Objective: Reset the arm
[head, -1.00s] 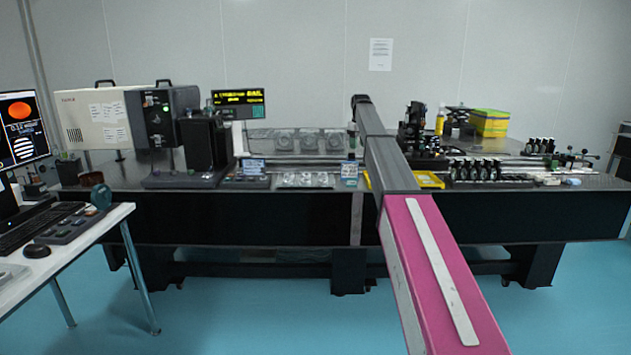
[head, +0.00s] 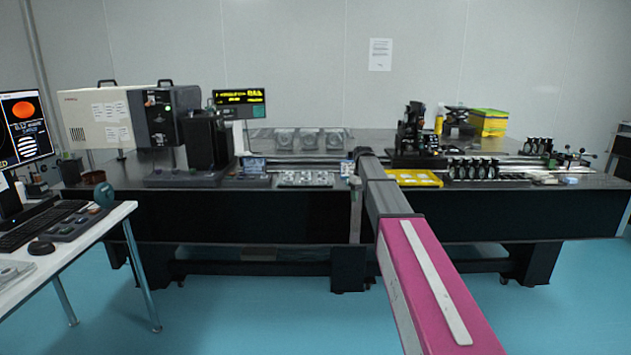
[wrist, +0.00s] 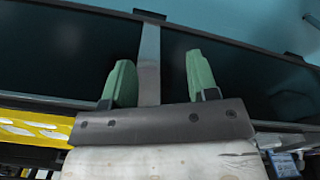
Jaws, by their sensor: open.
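My gripper (wrist: 157,62) shows in the wrist view with its two green fingers spread apart and nothing between them. Beyond the fingers are the dark front of the optical table and a strip of blue floor. In the head view my arm (head: 440,285) reaches forward from the lower right toward the table's front edge. The gripper itself is hidden behind the arm there.
The long optical table (head: 290,215) carries a yellow tray (head: 413,178) just right of my arm and a small tray of clear parts (head: 305,179) to its left. Optical mounts (head: 473,168) stand further right. A white desk (head: 85,245) is at the left. Blue floor is free in front.

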